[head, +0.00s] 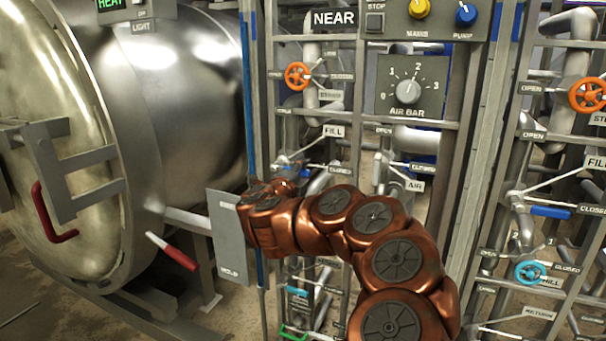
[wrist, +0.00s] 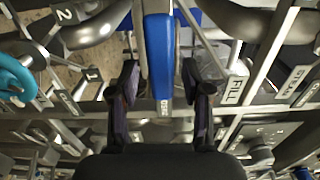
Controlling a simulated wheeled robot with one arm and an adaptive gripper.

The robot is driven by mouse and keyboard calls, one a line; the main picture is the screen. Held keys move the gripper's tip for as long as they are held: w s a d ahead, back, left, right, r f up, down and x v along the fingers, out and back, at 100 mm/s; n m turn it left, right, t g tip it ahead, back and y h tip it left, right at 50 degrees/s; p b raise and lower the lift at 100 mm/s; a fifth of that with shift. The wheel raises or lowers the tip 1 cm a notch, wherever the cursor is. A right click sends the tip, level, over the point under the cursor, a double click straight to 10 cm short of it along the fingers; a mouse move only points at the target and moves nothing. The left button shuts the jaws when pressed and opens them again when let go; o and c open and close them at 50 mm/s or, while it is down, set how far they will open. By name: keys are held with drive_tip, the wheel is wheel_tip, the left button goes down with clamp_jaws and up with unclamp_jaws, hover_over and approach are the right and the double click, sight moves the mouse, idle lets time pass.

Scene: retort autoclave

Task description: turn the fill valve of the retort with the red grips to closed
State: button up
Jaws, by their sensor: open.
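The retort with the red grips (head: 175,253) fills the left of the head view. Its pipe rack carries a FILL label (head: 333,131), with a CLOSED plate (head: 340,170) below it. In the wrist view, a blue valve lever (wrist: 158,50) runs lengthwise between the two dark fingers of my gripper (wrist: 159,76). A FILL label (wrist: 235,90) hangs just right of it. The fingers are open, one on each side of the lever, with small gaps visible. In the head view my copper arm hides most of the gripper and the lever.
An orange handwheel (head: 298,76) and the AIR BAR dial (head: 408,92) sit above on the near rack. A second rack at right has its own blue lever (head: 550,211) and a light-blue wheel (head: 530,271). A grey plate (head: 228,238) stands close beside my arm. Pipes crowd the lever.

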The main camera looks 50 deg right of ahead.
drive_tip(key=v, duration=1.2)
drive_tip(key=shift+r, duration=0.1)
idle(0.4)
